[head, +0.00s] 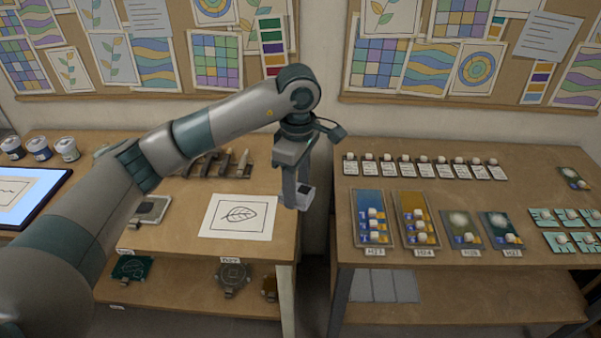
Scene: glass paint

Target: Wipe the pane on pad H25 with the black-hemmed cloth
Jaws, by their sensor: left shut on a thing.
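My left gripper (298,188) points down over the gap between the two tables. It is shut on a small pale grey thing with a dark part (306,193); I cannot tell for sure that it is the black-hemmed cloth. On the right table, a grey-green pane (457,222) with a whitish round smear lies third from the left in a row of four. Its label (471,253) is too blurred to read surely, perhaps H25. A small block with blue and yellow sits at its lower edge. My gripper is well to its left, apart from it. My right gripper is out of view.
The blue pane (368,203), amber pane (409,203) and smeared teal pane (494,222) share that row. Small cards with pale knobs (425,171) line up behind. Teal cards (567,221) lie at right. A leaf drawing (218,229) lies on the left table.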

